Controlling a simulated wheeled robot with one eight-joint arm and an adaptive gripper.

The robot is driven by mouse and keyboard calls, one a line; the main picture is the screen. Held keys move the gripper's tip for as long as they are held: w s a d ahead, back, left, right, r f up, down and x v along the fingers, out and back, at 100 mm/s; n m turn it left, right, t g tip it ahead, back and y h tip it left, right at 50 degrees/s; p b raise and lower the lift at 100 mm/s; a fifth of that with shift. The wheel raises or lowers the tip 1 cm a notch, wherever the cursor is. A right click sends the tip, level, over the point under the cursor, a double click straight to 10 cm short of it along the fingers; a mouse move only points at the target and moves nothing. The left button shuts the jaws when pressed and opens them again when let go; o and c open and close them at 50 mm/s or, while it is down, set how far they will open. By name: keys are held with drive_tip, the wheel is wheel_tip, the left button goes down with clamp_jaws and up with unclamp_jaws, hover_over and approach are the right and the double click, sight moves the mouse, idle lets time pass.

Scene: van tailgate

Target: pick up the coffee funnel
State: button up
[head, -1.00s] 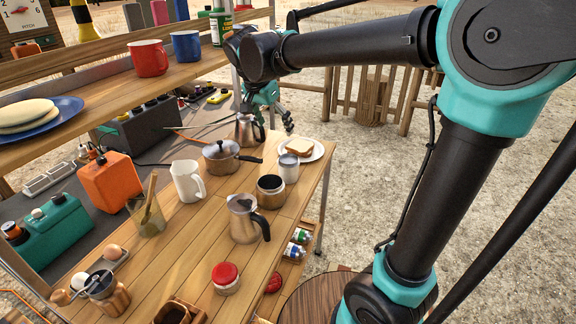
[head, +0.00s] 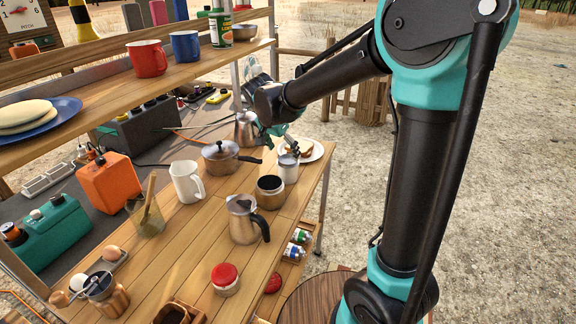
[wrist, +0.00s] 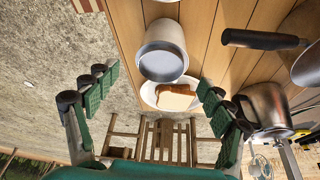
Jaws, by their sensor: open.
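A pale grey metal cylinder (head: 288,170), which looks like the coffee funnel, stands on the wooden table near its right edge. In the wrist view this cylinder (wrist: 163,45) lies beyond and between my spread fingers, with a flat grey round end showing. I cannot make out a funnel stem. My gripper (head: 297,149) is open and empty, just above and behind the cylinder in the head view. In the wrist view my gripper (wrist: 158,84) has its green finger pads wide apart, not touching the cylinder.
A plate with bread (head: 312,152) sits close behind the cylinder. An open dark pot (head: 270,192) stands close in front. A lidded saucepan (head: 222,160), a steel kettle (head: 247,130) and a moka pot top (head: 243,222) stand nearby. The shelf with mugs (head: 147,58) overhangs at left.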

sight(289, 163)
drive_tip(key=x, duration=0.4)
drive_tip(key=shift+w, duration=0.3)
drive_tip(key=c, duration=1.1)
